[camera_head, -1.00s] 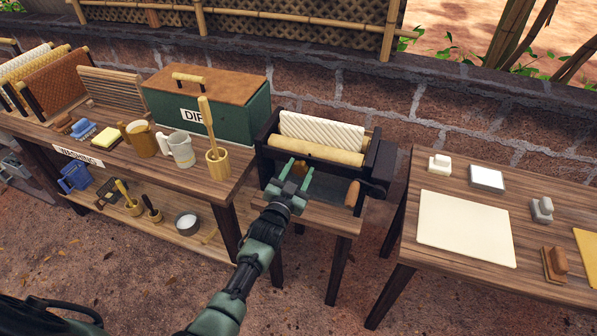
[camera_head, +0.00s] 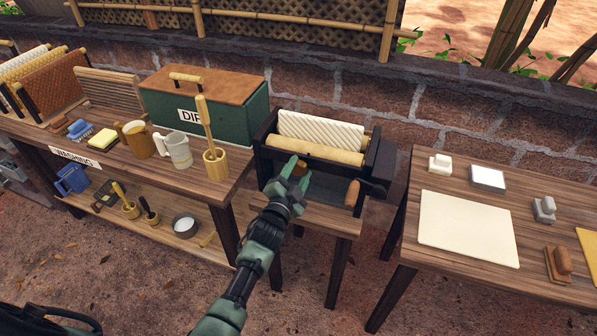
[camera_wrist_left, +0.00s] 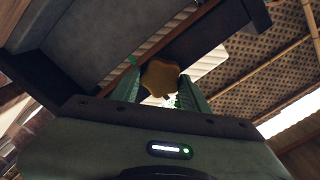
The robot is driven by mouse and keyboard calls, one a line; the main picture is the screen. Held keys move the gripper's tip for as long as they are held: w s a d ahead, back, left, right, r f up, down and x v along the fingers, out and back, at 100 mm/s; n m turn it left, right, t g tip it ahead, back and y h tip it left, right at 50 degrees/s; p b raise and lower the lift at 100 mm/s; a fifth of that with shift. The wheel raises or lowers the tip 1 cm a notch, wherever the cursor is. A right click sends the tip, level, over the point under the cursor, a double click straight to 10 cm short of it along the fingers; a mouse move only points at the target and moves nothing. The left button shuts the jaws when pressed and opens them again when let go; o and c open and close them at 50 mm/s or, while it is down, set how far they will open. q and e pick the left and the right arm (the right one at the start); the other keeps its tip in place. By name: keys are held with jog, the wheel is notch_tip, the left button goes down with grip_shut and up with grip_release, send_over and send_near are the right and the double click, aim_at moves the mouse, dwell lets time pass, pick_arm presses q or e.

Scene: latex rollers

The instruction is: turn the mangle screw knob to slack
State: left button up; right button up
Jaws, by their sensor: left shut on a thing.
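My right gripper is not in view.
A crank with a wooden handle (camera_head: 352,193) is on the mangle's right side. A washing table (camera_head: 120,165) with mugs and a green box (camera_head: 232,108) stands left. Another table (camera_head: 445,276) with a pale sheet (camera_head: 468,228) stands right. A brick wall runs behind.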

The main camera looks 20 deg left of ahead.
pick_arm(q)
jog(key=shift+f, duration=0.2)
jog(key=o, duration=1.4)
jog(key=shift+r, duration=0.1)
jog(key=shift+c, duration=0.2)
jog(key=s, duration=0.7)
jog(key=shift+s+b, duration=0.4)
jog(key=shift+b, duration=0.05)
jog(key=shift+a, duration=0.1)
